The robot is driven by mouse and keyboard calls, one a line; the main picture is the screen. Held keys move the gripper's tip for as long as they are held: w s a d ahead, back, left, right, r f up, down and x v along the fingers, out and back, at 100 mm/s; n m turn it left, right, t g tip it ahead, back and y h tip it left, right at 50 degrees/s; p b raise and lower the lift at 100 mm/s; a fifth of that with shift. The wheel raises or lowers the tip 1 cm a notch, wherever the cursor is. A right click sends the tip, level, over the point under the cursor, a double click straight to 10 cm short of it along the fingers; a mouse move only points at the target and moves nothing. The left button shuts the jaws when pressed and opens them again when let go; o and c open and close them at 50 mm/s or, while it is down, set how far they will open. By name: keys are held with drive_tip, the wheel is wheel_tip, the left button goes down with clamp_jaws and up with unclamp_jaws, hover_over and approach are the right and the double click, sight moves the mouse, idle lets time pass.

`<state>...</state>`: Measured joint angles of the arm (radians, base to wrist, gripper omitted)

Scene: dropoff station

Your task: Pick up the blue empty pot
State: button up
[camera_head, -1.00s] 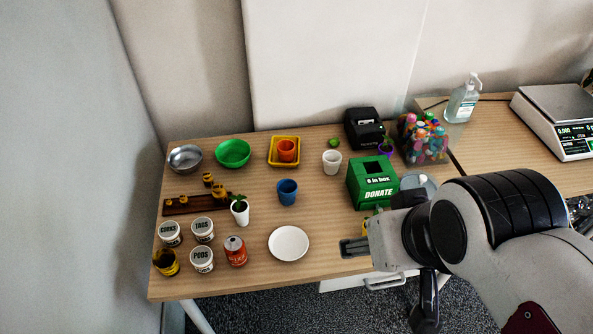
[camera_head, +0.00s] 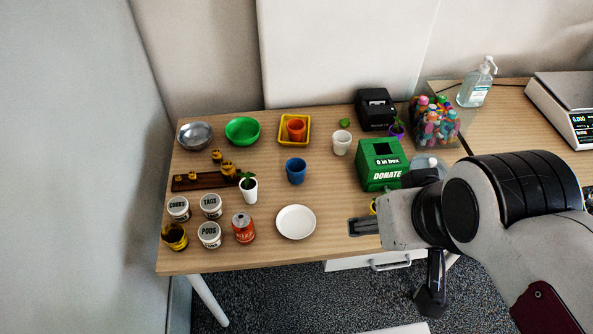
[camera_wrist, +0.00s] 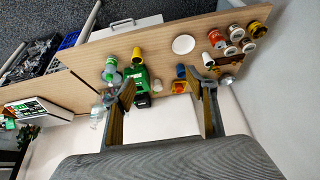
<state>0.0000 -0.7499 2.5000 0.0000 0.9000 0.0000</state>
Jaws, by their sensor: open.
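The blue pot (camera_head: 296,171) stands upright on the wooden table, near its middle, and its dark inside looks empty. It also shows in the wrist view as a small blue shape (camera_wrist: 181,71) between the spread fingers. My gripper (camera_head: 362,226) is near the table's front edge, to the right of and nearer than the pot, and does not touch it. In the wrist view my gripper (camera_wrist: 160,84) is open with nothing between the fingers up close.
A white plate (camera_head: 296,222) lies in front of the pot. An orange pot on a yellow tray (camera_head: 280,139) is behind it, a white pot (camera_head: 341,143) behind right. The green donate box (camera_head: 381,180) stands right, a potted plant (camera_head: 249,190) left. Bare table surrounds the blue pot.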

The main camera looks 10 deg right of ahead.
drive_tip(key=shift+o, duration=0.4)
drive_tip(key=shift+w, duration=0.15)
drive_tip(key=w+d+f+n+t, duration=0.15)
drive_tip(key=w+f, duration=0.35)
drive_tip(key=w, duration=0.8)
drive_tip(key=w+f+n+t, duration=0.15)
drive_tip(key=w+f, duration=0.25)
drive_tip(key=w, duration=0.9)
drive_tip(key=shift+w+a+f+n+t+y, duration=0.25)
drive_tip(key=shift+w+a+f+t+y, duration=0.75)
drive_tip(key=shift+f, duration=2.3)
drive_tip(key=shift+w+a+f+n+t+y, duration=0.2)
drive_tip(key=shift+w+a+f+t+y, duration=0.8)
drive_tip(key=shift+f, duration=2.3)
drive_tip(key=shift+w+a+f+n+t+y, duration=0.25)
drive_tip(key=shift+w+a+f+y, duration=0.35)
drive_tip(key=shift+w+a+f, duration=1.85)
drive_tip(key=shift+s+d+f, duration=0.8)
drive_tip(key=shift+s+f, duration=0.05)
drive_tip(key=shift+s, duration=0.15)
drive_tip(key=shift+x, duration=1.25)
